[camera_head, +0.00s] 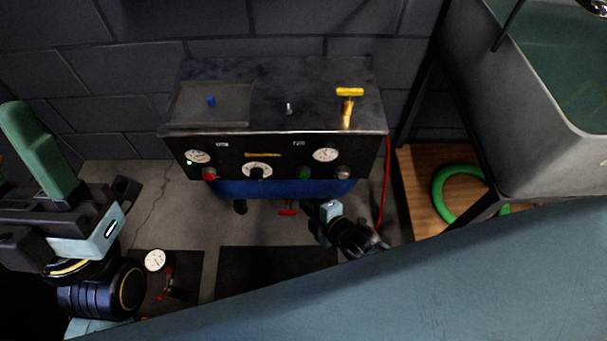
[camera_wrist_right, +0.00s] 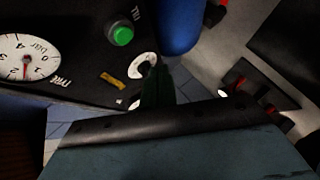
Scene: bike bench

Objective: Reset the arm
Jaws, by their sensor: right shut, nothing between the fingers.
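My right gripper (camera_head: 324,214) is in front of the black control panel, just below its right part, with its wrist to the lower right. In the right wrist view its dark green fingers (camera_wrist_right: 158,88) are together and empty. They overlap the picture of a white dial (camera_wrist_right: 143,65) on the panel; I cannot tell whether they touch it. My left gripper (camera_head: 40,150) is at the left edge, its green finger part pointing up, with no object visible in it. Its finger gap cannot be made out.
The compressor's panel (camera_head: 230,150) carries two gauges, a green button (camera_head: 303,173) and a red knob (camera_head: 209,174). A yellow T-handle (camera_head: 348,108) stands on top. A red hose (camera_head: 385,180) hangs at its right. A green ring (camera_head: 440,195) lies on a wooden shelf beside a grey basin (camera_head: 545,150).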

